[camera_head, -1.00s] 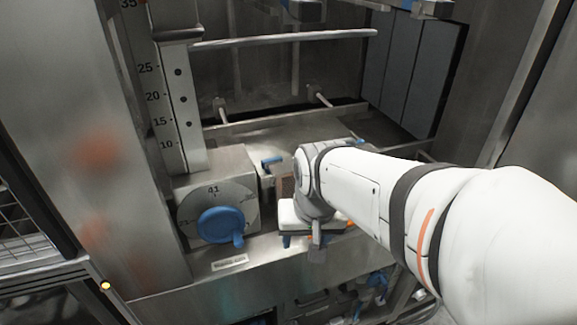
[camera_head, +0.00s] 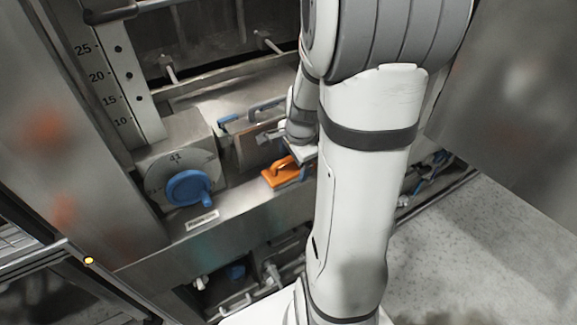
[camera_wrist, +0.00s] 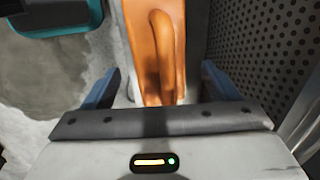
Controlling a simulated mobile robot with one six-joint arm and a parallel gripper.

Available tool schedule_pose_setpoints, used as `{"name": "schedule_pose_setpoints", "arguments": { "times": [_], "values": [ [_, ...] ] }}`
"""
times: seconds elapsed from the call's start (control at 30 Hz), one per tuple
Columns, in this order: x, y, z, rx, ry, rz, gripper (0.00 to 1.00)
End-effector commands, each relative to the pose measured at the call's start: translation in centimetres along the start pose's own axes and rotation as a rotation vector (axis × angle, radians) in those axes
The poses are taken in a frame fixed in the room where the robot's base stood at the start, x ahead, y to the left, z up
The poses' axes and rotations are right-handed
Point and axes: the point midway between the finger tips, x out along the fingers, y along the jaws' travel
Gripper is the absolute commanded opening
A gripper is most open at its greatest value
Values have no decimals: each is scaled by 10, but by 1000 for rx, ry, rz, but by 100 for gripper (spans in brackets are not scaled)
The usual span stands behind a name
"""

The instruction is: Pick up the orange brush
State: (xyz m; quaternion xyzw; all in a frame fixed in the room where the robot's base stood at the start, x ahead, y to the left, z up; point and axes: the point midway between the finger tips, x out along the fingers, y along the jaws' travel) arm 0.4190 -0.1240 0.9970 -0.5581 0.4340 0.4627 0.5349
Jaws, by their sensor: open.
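The orange brush (camera_head: 279,173) lies on the metal ledge in the head view, right of the blue dial knob. Its right part is hidden by my arm. In the wrist view the orange brush (camera_wrist: 152,25) runs down from the top edge, with its raised handle facing the camera. My gripper (camera_wrist: 163,80) is open, with one blue finger on each side of the brush's near end. I see no contact between the fingers and the brush, and the height gap cannot be judged.
A blue dial knob (camera_head: 189,187) sticks out left of the brush. In the wrist view, a perforated panel (camera_wrist: 265,50) stands close on the right and a teal-edged item (camera_wrist: 90,22) is at upper left.

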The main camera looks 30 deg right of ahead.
Motion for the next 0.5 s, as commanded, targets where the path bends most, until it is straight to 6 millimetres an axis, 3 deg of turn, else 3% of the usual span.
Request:
{"name": "schedule_pose_setpoints", "arguments": {
  "times": [0.2, 0.43, 0.5],
  "values": [
    [21, 1, 0, 0, 1, 3, 82],
    [23, 0, 0, 0, 2, 0, 82],
    [22, 0, 0, 0, 2, 0, 78]
  ]
}}
